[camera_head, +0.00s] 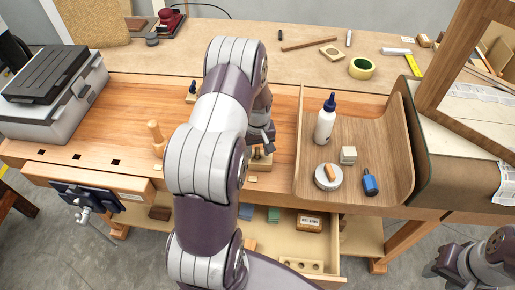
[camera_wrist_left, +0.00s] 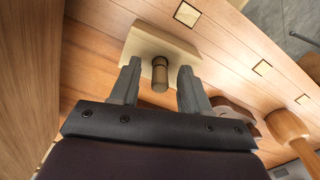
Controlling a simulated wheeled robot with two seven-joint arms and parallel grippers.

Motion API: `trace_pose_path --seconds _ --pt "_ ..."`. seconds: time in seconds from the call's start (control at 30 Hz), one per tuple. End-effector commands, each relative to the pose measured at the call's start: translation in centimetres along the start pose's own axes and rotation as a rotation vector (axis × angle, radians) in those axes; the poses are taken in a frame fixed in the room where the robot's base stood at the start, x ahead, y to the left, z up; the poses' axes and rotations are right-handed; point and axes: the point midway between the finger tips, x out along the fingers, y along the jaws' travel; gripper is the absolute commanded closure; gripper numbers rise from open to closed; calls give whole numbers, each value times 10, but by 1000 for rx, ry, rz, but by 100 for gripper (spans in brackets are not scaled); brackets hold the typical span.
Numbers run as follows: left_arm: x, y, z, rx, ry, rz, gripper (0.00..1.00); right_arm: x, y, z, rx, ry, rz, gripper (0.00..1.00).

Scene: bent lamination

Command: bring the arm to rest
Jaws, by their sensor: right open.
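My left gripper (camera_head: 263,146) is over the bench, its arm crossing the middle of the head view. In the left wrist view its two fingers (camera_wrist_left: 160,73) are apart, with a dark-tipped wooden peg between them and gaps on both sides. The peg stands on a pale wooden block (camera_wrist_left: 150,42), which also shows partly hidden below the gripper in the head view (camera_head: 261,164). My right gripper (camera_head: 436,268) is at the lower right corner of the head view, away from the bench, open, with no object visible in it.
A bent wooden tray (camera_head: 390,150) to the right holds a white bottle (camera_head: 325,122), a round tin (camera_head: 325,181), a small block and a blue item (camera_head: 370,182). A wooden mallet (camera_head: 156,136) stands to the left. A drawer (camera_head: 290,250) is open below.

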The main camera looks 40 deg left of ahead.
Motion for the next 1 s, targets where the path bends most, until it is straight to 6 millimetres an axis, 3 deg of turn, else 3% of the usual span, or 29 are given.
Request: trace_pose_path --seconds 0.07,0.17,0.53,1.0 --pt "0 0 0 0 0 0 54 0 0 0 0 0 0 57" --pt "0 0 0 0 0 0 32 0 0 0 0 0 0 57" --pt "-5 0 0 0 0 0 32 -4 0 0 0 0 0 57" --pt "-50 0 0 0 0 0 32 -41 0 -5 0 0 0 57"
